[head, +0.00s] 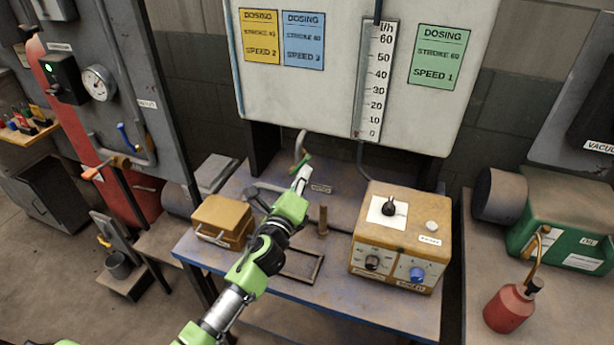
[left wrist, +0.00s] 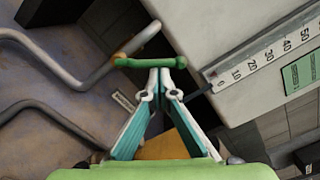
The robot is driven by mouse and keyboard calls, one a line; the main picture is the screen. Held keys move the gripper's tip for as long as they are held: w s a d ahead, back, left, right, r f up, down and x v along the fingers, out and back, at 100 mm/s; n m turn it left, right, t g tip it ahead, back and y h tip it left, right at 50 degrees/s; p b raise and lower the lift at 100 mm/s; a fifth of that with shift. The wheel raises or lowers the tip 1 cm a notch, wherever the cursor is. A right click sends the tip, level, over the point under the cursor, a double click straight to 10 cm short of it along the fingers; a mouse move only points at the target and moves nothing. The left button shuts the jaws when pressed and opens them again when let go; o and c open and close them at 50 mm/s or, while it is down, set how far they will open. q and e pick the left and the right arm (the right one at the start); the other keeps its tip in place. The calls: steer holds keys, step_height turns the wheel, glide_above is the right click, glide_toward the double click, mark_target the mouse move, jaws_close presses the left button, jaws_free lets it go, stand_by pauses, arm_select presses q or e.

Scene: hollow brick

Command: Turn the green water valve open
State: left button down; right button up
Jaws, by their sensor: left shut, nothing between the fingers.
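The green water valve handle (left wrist: 136,62) lies across the fingertips of my left gripper (left wrist: 160,76) in the left wrist view. In the head view the handle (head: 307,157) is a small green piece beside the tip of my left gripper (head: 305,170), below the white panel. The fingers are shut with nothing between them. They look very close to the handle; I cannot tell whether they touch it. My right gripper is out of view.
The blue-edged table (head: 330,300) below holds a yellow control box (head: 400,240) on the right and a small tan case (head: 222,220) on the left. The white panel (head: 300,95) with a flow scale (head: 376,80) hangs close above and behind the handle.

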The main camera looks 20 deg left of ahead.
arm_select(q)
steer(key=n, duration=0.1)
steer(key=a+r+n+p, duration=0.1)
steer(key=n, duration=0.1)
steer(key=shift+a+r+n, duration=0.3)
steer(key=shift+a+r+n+p, duration=0.15)
steer(key=shift+a+n+p, duration=0.25)
steer(key=shift+n, duration=0.35)
steer(key=shift+a+r+n+p, duration=0.1)
steer(key=shift+a+n+p, duration=0.25)
steer(key=shift+n, duration=0.4)
steer(key=shift+f, duration=0.1)
